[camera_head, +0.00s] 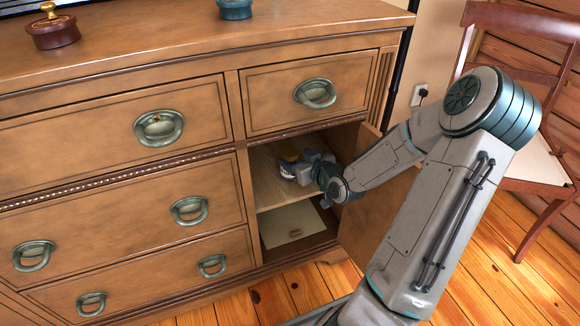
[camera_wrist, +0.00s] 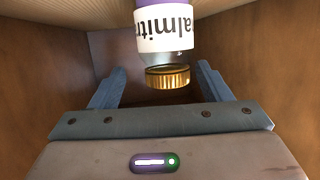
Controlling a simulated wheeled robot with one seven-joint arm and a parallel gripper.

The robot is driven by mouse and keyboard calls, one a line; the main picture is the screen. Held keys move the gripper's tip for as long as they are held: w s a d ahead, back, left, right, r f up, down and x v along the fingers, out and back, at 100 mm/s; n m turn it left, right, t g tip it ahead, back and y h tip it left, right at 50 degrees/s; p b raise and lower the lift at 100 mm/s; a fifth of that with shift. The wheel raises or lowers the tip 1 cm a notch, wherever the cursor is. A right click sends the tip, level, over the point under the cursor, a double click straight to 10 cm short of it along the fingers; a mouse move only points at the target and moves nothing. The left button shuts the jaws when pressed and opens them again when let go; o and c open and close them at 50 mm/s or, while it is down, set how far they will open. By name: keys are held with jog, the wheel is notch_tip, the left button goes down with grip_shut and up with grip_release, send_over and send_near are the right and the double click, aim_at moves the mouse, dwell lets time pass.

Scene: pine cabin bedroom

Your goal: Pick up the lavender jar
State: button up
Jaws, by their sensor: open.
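The lavender jar (camera_wrist: 164,30) has a purple body, a white label with dark lettering and a gold lid (camera_wrist: 168,77). It shows upside down in the wrist view, cut off by the top edge. In the head view only a small part of the jar (camera_head: 286,168) shows, inside the open cabinet. My gripper (camera_head: 302,166) reaches into that compartment from the right. In the wrist view its two blue fingers (camera_wrist: 159,82) are apart, one on each side of the lid, with gaps showing. I cannot tell how far the jar's body reaches between them.
The compartment has a wooden shelf (camera_head: 266,183) and close side walls. Its open door (camera_head: 374,214) stands right of the opening, beneath my arm. A flat pale item (camera_head: 290,226) lies below the shelf. A red-brown lidded pot (camera_head: 53,30) and a teal item (camera_head: 235,9) sit on the dresser top.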

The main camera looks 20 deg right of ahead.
aim_at(286, 148)
jog(key=b+x, duration=0.1)
jog(key=x, duration=0.1)
jog(key=b+x, duration=0.1)
jog(key=x, duration=0.1)
jog(key=shift+w+a+r+b, duration=0.15)
jog(key=shift+a+b, duration=0.15)
jog(key=shift+a, duration=0.15)
jog(key=shift+w, duration=0.3)
jog(key=shift+c, duration=0.3)
jog(key=c, duration=1.1)
jog(key=shift+r, duration=0.1)
notch_tip(286, 148, up, 4)
jog(key=p, duration=0.3)
jog(key=s+d+p, duration=0.1)
jog(key=s+p, duration=0.1)
jog(key=s, duration=0.2)
jog(key=s+p, duration=0.3)
jog(key=s, duration=0.1)
jog(key=s+d+p, duration=0.1)
jog(key=s+p, duration=0.1)
jog(key=s, duration=0.2)
jog(key=shift+s+d+r, duration=0.1)
jog(key=shift+s+d, duration=0.1)
jog(key=shift+d, duration=0.15)
